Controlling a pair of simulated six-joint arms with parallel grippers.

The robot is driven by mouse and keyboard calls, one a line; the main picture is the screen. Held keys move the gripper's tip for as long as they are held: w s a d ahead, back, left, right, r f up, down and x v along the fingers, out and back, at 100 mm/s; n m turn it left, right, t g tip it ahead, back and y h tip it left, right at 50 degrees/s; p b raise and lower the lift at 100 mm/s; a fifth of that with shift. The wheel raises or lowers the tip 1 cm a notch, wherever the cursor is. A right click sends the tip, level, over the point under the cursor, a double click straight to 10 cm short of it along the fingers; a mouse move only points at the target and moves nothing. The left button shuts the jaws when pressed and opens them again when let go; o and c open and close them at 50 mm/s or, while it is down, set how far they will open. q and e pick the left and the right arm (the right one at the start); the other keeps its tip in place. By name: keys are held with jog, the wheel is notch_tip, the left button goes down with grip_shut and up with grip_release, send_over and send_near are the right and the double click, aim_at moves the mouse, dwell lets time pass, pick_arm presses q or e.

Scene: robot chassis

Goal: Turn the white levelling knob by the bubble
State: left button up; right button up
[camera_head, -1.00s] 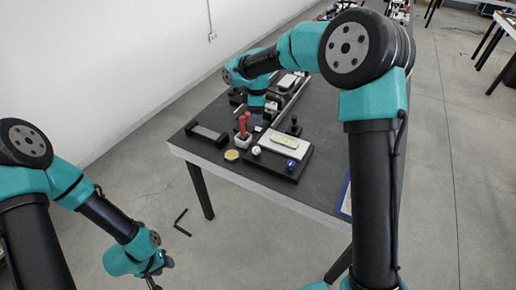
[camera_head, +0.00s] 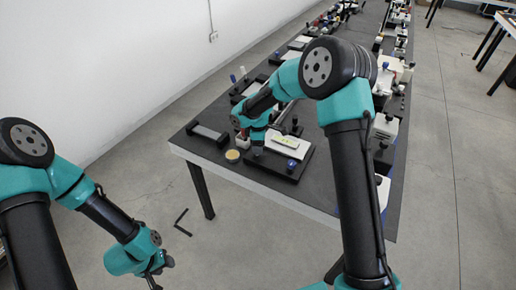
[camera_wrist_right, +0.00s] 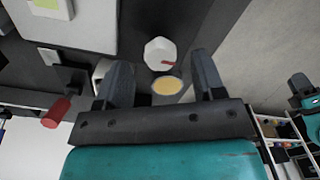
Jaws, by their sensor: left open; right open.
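The white levelling knob (camera_wrist_right: 160,53), with a red mark on its side, shows in the right wrist view just beyond and between the fingertips. In the head view my right arm largely hides it. The levelling plate (camera_head: 287,141) is white with a yellow-green bubble vial (camera_head: 285,141) and sits on a black base; a blue knob (camera_head: 291,163) is at its near right corner. My right gripper (camera_wrist_right: 163,72) is open and empty, above the knob's corner; contact cannot be told. My left gripper (camera_head: 157,277) is open and empty, low at the left, away from the table.
A yellow disc (camera_head: 232,156) lies left of the base; it also shows between the fingers in the wrist view (camera_wrist_right: 166,85). A red handle (camera_wrist_right: 56,112) is close by the gripper. A black block (camera_head: 208,134) lies at the table's left edge. Several other devices stand further back.

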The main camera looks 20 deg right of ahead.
jog(key=shift+f, duration=1.25)
jog(key=shift+c, duration=0.4)
jog(key=c, duration=0.8)
jog(key=shift+c, duration=0.2)
